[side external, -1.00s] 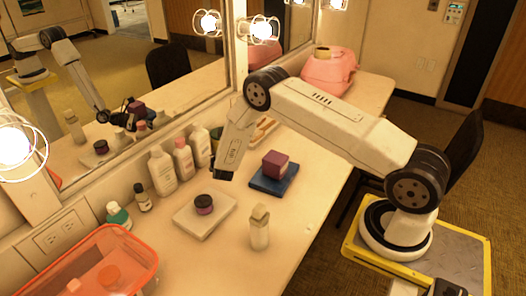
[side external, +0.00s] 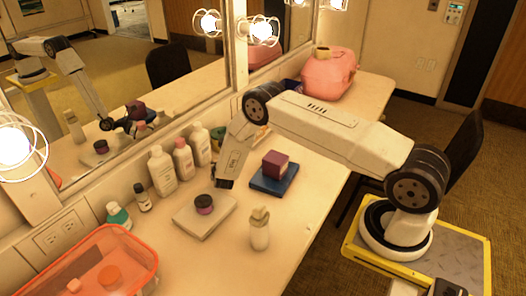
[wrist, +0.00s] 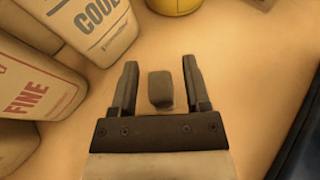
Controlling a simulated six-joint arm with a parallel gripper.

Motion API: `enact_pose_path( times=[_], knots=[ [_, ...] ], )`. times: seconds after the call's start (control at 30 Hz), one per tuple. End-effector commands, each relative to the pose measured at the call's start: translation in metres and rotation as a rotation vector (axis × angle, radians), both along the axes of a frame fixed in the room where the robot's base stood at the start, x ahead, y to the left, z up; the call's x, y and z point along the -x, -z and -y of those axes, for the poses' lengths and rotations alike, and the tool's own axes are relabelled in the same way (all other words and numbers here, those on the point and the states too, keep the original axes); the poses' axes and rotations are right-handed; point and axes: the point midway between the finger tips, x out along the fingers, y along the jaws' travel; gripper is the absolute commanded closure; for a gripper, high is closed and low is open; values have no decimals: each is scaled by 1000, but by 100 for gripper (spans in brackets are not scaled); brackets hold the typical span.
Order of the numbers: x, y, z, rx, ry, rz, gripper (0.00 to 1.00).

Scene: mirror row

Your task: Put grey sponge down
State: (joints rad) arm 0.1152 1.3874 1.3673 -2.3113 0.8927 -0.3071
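The grey sponge (wrist: 160,90) is a small rounded block on the beige counter in the wrist view. It lies between the two fingers of my gripper (wrist: 160,63). A gap shows on each side of it, so neither finger touches it. My gripper is open. In the side view the arm's end points down at the counter, just right of the white bottles.
Several white bottles (side external: 183,158) stand close left of my gripper along the mirror. A purple box (side external: 275,163) sits on a blue book (side external: 286,180) to the right. A dark purple jar (side external: 204,203) on a pale slab (side external: 190,224) and a pump bottle (side external: 260,232) stand nearer.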

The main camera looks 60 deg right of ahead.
Motion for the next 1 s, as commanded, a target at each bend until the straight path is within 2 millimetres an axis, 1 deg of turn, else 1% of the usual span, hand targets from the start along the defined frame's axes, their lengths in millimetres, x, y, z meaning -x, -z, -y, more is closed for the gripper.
enact_pose_path(
  times=[0.33,0.53,0.77,1.0],
  knots=[
    [0,-1,0,0,0,0,36],
    [1,-4,-2,0,-1,0,36],
    [12,-11,-13,0,-1,0,36],
    [30,-21,-31,-1,-2,-1,36]
  ],
)
